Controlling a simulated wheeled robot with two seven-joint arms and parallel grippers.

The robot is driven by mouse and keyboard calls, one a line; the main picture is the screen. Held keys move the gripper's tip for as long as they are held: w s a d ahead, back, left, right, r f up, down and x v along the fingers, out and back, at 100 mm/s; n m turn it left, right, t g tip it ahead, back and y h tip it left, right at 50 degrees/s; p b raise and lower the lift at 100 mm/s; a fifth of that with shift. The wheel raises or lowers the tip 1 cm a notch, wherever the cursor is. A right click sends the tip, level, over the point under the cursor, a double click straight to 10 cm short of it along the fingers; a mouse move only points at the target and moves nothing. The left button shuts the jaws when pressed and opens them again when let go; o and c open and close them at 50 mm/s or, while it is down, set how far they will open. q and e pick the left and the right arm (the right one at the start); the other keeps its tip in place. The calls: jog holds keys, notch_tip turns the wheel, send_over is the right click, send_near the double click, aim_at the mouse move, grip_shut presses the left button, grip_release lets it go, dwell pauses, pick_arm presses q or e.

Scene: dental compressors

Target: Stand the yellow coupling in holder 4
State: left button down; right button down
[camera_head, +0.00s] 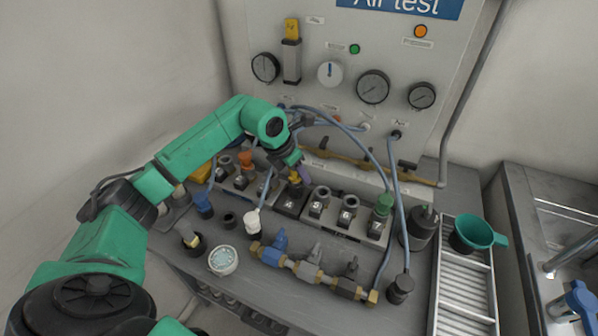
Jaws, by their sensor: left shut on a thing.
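My left gripper (297,172) reaches in from the left over the row of numbered holders. It is shut on the yellow coupling (293,178), of which only a small part shows beneath the fingers. The coupling is at or just above holder 4 (289,204), a dark block in the middle of the row; I cannot tell whether it touches the holder. The holder's opening is partly hidden by the gripper and coupling. My right gripper is not in view.
Holders with grey rings (322,193) stand just right of it, then a green fitting (383,204). An orange fitting (246,160) stands to the left. Blue hoses (388,165) arch behind. A brass valve manifold (308,270) lies in front. A ribbed tray (465,280) is at right.

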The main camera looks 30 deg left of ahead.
pick_arm(q)
jog(key=shift+f+b, duration=0.45)
jog(key=shift+f, duration=0.25)
jog(key=shift+c, duration=1.8)
grip_release()
jog(key=shift+r, duration=0.1)
jog(key=b+v, duration=0.1)
jog(key=v, duration=1.3)
jog(key=shift+s+r, duration=0.2)
jog(key=shift+r, duration=0.05)
